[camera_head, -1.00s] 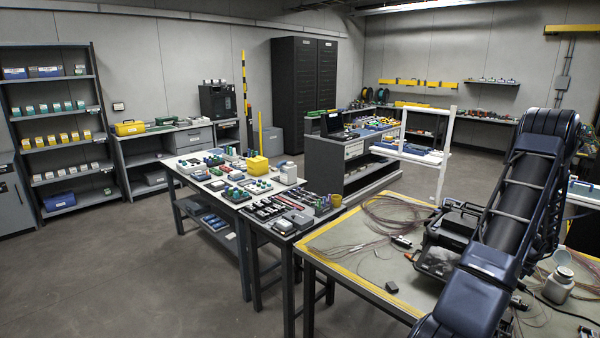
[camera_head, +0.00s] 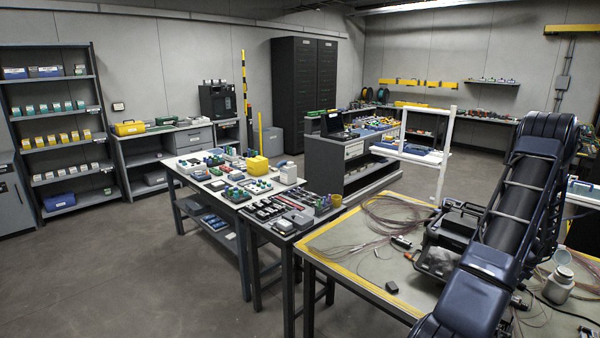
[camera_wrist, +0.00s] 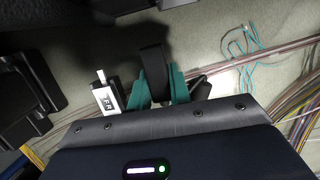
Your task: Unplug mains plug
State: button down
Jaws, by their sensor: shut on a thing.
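In the wrist view my gripper (camera_wrist: 160,90) has teal fingers, shut on a black rounded piece that looks like the mains plug (camera_wrist: 152,65). Its far end points up in the picture. I cannot tell whether it still sits in a socket. In the head view my arm covers the gripper and the plug. A black case-like device (camera_head: 445,250), perhaps the splicer, stands on the workbench (camera_head: 340,250) beside my arm.
A small black and white labelled tool (camera_wrist: 107,95) lies close left of the fingers. Thin teal fibre (camera_wrist: 240,45) and cable bundles (camera_wrist: 290,105) lie to the right. A white jar (camera_head: 558,288) and a small black block (camera_head: 392,287) are on the bench.

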jog(key=c, duration=1.2)
grip_release()
jog(key=v, duration=1)
jog(key=w+a+r+n, duration=0.2)
jog(key=a+r+n, duration=0.4)
jog(key=a+r, duration=0.75)
jog(key=w+a+r+n, duration=0.1)
jog(key=a+r+n, duration=0.5)
jog(key=a+r, duration=0.75)
jog(key=s+a+r+n, duration=0.1)
jog(key=s+a+n, duration=0.2)
jog(key=a, duration=0.3)
jog(key=s+a+r+n+t+h, duration=0.1)
jog(key=s+a+r+n, duration=0.15)
jog(key=a, duration=0.35)
jog(key=s+a+r+n, duration=0.1)
jog(key=s+a+n, duration=0.15)
jog(key=a, duration=0.35)
jog(key=s+a+n, duration=0.3)
jog(key=s+a, duration=0.1)
jog(key=s, duration=0.2)
jog(key=s+a+n+t+h, duration=0.1)
jog(key=s+a+n, duration=0.3)
jog(key=s, duration=0.3)
jog(key=shift+a+t, duration=0.3)
jog(key=shift+a, duration=0.1)
